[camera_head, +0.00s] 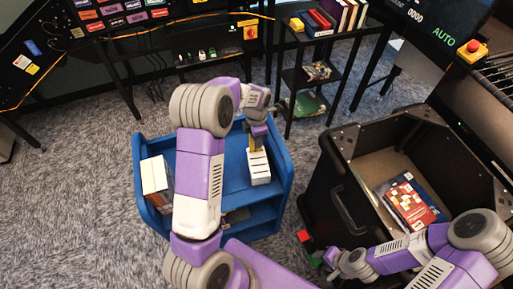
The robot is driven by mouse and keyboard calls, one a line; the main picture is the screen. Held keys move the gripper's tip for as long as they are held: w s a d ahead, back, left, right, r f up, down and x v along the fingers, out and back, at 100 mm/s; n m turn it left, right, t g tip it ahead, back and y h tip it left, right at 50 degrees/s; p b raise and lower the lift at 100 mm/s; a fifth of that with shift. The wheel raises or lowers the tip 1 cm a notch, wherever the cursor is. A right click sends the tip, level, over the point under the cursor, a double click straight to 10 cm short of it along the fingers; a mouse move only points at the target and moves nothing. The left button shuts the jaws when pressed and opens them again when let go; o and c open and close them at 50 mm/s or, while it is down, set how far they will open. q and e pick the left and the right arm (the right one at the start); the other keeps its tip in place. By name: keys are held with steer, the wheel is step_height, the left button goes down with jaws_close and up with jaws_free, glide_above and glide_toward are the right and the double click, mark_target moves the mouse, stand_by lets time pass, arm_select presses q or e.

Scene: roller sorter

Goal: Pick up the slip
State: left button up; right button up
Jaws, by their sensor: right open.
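I cannot make out a slip for certain in the head view. My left gripper (257,143) points down over the blue cart (281,191), right of its middle. Its fingers are small, and I cannot tell whether they are open or shut. A white slotted block (259,169) is directly below it, with a yellow part between block and gripper; whether they touch is unclear. My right gripper (323,262) is open, low beside the black bin's front left corner, near small red and green pieces.
A white box with a reddish side (156,178) stands at the cart's left. The black bin (352,195) holds books (412,203). A dark shelf (291,77) with books stands behind. A red button on a yellow box (472,50) is at upper right. Carpet is clear at left.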

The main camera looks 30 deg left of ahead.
arm_select(q)
steer(key=shift+c, duration=0.3)
jaws_close()
